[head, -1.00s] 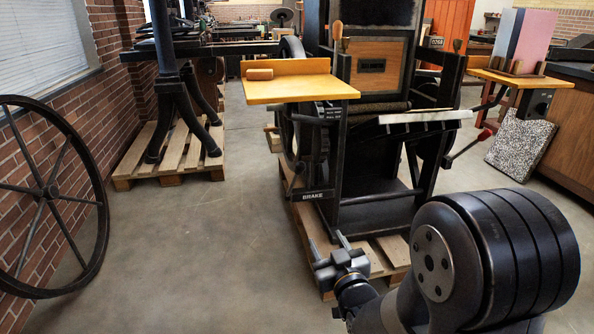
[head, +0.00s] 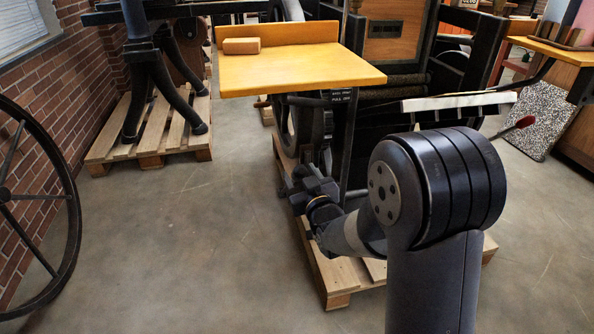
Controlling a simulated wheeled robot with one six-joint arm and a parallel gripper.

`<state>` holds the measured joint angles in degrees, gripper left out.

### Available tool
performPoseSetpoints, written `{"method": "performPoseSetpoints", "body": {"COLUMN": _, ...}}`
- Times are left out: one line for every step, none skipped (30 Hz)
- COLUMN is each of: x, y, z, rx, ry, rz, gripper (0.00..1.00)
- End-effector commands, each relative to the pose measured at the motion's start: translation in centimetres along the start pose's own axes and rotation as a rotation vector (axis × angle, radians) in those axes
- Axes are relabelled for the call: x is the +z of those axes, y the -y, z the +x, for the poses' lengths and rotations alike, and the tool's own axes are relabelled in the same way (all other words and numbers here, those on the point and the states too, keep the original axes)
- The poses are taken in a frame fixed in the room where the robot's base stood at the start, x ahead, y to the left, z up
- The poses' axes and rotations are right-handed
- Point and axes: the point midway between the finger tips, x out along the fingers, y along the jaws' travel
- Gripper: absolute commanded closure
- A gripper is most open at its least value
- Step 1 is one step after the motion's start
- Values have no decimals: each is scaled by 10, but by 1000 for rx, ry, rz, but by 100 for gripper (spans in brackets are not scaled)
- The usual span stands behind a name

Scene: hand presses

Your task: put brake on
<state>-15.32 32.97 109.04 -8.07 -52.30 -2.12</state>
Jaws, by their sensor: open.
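The black press (head: 391,112) stands on a wooden pallet ahead of me. A yellow feed board (head: 300,72) sticks out on its left side. Below the board is a dark upright part (head: 321,122) beside a black post with small white lettering, partly "PULL". The brake lever cannot be told apart from the dark metal around it. The BRAKE plate is not visible; my arm covers the lower left of the press. My gripper (head: 296,179) is open, below the board, in front of the post's foot. I cannot tell whether it touches anything.
A wooden block (head: 241,46) lies on the board. The pallet (head: 337,283) sticks out under my arm. A large spoked wheel (head: 70,226) stands at left by the brick wall. A red-knobbed lever (head: 525,122) is at right.

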Motion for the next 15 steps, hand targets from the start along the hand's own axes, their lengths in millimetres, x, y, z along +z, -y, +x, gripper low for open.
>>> {"method": "performPoseSetpoints", "body": {"x": 1, "y": 0, "z": 8, "rx": 0, "ry": -1, "rz": 0, "gripper": 46}}
{"method": "performPoseSetpoints", "body": {"x": 1, "y": 0, "z": 12, "rx": 0, "ry": 0, "rz": 0, "gripper": 46}}
{"method": "performPoseSetpoints", "body": {"x": 1, "y": 0, "z": 16, "rx": 0, "ry": -1, "rz": 0, "gripper": 46}}
{"method": "performPoseSetpoints", "body": {"x": 1, "y": 0, "z": 19, "rx": 0, "ry": 0, "rz": 0, "gripper": 46}}
{"method": "performPoseSetpoints", "body": {"x": 1, "y": 0, "z": 22, "rx": 0, "ry": 0, "rz": 0, "gripper": 46}}
{"method": "performPoseSetpoints", "body": {"x": 1, "y": 0, "z": 25, "rx": 0, "ry": 0, "rz": 0, "gripper": 46}}
{"method": "performPoseSetpoints", "body": {"x": 0, "y": 0, "z": 27, "rx": 0, "ry": 0, "rz": 0, "gripper": 46}}
{"method": "performPoseSetpoints", "body": {"x": 0, "y": 0, "z": 28, "rx": 0, "ry": 0, "rz": 0, "gripper": 46}}
{"method": "performPoseSetpoints", "body": {"x": 0, "y": 0, "z": 30, "rx": 0, "ry": 0, "rz": 0, "gripper": 46}}
{"method": "performPoseSetpoints", "body": {"x": 0, "y": 0, "z": 31, "rx": 0, "ry": 0, "rz": 0, "gripper": 46}}
{"method": "performPoseSetpoints", "body": {"x": 0, "y": 0, "z": 31, "rx": 0, "ry": 0, "rz": 0, "gripper": 46}}
{"method": "performPoseSetpoints", "body": {"x": 0, "y": 0, "z": 32, "rx": 0, "ry": 0, "rz": 0, "gripper": 46}}
{"method": "performPoseSetpoints", "body": {"x": 0, "y": 0, "z": 32, "rx": 0, "ry": 0, "rz": 0, "gripper": 46}}
{"method": "performPoseSetpoints", "body": {"x": 0, "y": 0, "z": 32, "rx": 0, "ry": 0, "rz": 0, "gripper": 46}}
{"method": "performPoseSetpoints", "body": {"x": 0, "y": 0, "z": 32, "rx": 0, "ry": 0, "rz": 0, "gripper": 46}}
